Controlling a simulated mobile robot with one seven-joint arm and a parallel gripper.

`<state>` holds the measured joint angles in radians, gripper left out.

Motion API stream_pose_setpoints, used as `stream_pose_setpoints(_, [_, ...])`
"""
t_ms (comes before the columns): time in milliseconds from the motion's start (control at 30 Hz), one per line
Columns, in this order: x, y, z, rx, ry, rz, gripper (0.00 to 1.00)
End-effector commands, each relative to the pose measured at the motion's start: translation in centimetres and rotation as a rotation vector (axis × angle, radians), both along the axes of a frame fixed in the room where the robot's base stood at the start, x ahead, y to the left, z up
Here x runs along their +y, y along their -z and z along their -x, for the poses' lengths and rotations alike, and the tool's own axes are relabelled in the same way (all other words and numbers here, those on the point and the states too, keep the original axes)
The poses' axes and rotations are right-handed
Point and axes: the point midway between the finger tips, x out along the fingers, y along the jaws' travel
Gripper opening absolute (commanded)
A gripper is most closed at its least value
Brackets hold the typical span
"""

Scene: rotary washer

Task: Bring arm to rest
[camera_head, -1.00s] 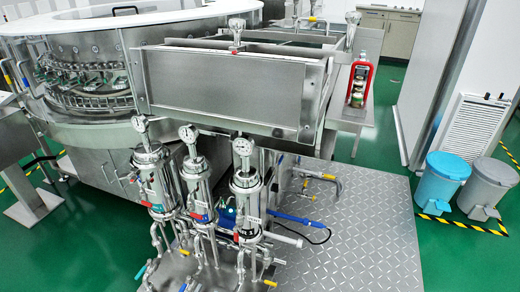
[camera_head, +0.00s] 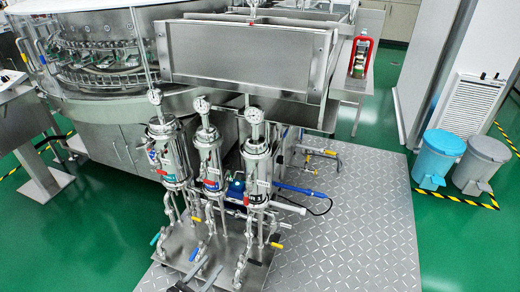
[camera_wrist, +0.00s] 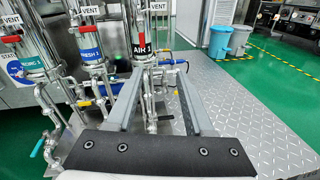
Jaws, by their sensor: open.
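My gripper (camera_wrist: 158,82) shows in the wrist view with its two grey fingers spread apart and nothing between them. Its dark palm plate fills the bottom of that view. The fingers point toward the filter stand, and the AIR 1 filter housing (camera_wrist: 141,45) rises just beyond the fingertips. In the head view, two dark finger-like parts that look like my gripper (camera_head: 202,276) show at the bottom edge, in front of the filter stand. The rest of my arm is out of view there.
Several steel filter housings (camera_head: 212,160) with gauges stand on a plate before the rotary washer (camera_head: 105,95). A diamond-plate platform (camera_head: 360,225) lies clear to the right. A blue bin (camera_head: 438,158) and a grey bin (camera_head: 480,165) stand beyond it on green floor.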

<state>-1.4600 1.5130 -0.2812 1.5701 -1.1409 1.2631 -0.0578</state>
Motion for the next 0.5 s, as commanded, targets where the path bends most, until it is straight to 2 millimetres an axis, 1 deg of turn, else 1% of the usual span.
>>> stream_pose_setpoints(33, [-0.5,-1.3,-0.6,0.009,0.057,-0.044,0.53])
stream_pose_setpoints(200, [-2.8,-5.4,-2.0,0.037,0.254,-0.193,0.53])
stream_pose_setpoints(333, [-4.9,-8.8,-2.9,0.053,0.410,-0.317,0.53])
stream_pose_setpoints(500, [-7.9,-13.0,-3.5,0.066,0.601,-0.486,0.53])
